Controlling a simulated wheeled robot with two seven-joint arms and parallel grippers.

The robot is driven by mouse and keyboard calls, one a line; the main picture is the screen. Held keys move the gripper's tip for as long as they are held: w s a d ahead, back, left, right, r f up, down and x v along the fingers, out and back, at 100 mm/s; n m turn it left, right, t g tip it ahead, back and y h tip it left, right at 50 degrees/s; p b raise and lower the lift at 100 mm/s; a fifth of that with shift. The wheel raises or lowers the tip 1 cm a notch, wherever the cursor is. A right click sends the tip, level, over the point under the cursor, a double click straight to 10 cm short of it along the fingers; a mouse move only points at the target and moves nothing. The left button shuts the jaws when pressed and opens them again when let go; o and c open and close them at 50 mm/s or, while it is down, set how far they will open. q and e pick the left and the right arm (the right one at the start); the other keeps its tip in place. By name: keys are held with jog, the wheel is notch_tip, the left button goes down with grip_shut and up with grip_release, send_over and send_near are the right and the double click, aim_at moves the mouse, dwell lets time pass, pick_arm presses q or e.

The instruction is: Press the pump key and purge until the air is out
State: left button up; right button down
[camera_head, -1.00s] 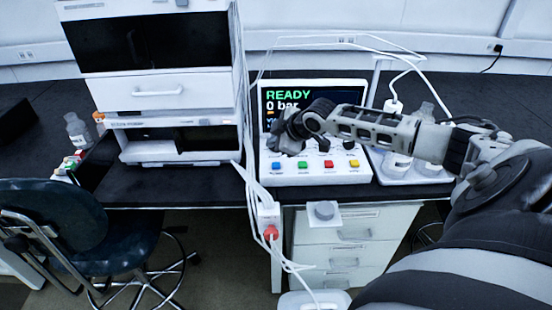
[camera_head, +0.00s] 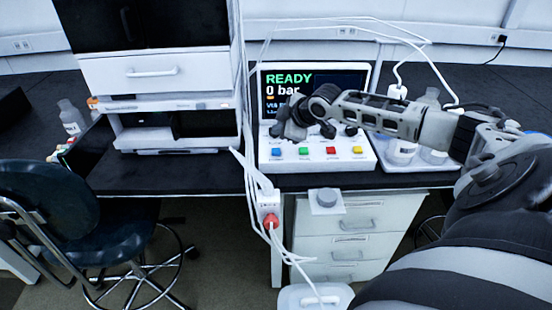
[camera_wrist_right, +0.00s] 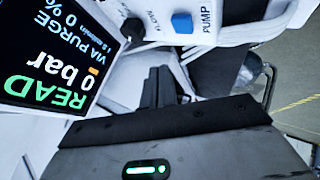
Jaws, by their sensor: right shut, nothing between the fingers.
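The pump control box (camera_head: 317,166) stands on the bench with its screen (camera_head: 340,80) reading READY and 0 bar. In the right wrist view the screen (camera_wrist_right: 50,60) also shows VIA PURGE and 0 %. The blue pump key (camera_head: 276,151) is the leftmost of the coloured keys at the box's front. It shows in the right wrist view (camera_wrist_right: 182,22) beside the label PUMP. My right gripper (camera_head: 284,128) is above and behind the blue key, shut and empty. Its dark fingers (camera_wrist_right: 160,86) look apart from the key. My left gripper is out of view.
Green, red and yellow keys (camera_head: 330,151) lie right of the blue key, with knobs behind them. A tray with bottles (camera_head: 403,152) stands right of the box. A tall instrument stack (camera_head: 155,72) stands left. White tubes and cables hang between stack and box.

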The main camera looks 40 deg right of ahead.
aim_at(279, 152)
notch_tip(279, 152, down, 2)
jog(key=shift+f+b, duration=0.1)
jog(key=shift+b, duration=0.5)
jog(key=shift+f, duration=0.95)
jog(key=shift+f, duration=0.1)
dwell(0.7)
jog(key=shift+f, duration=0.35)
jog(key=shift+f, duration=0.55)
dwell(0.6)
dwell(0.4)
jog(key=shift+r+p, duration=0.85)
jog(key=shift+r, duration=0.15)
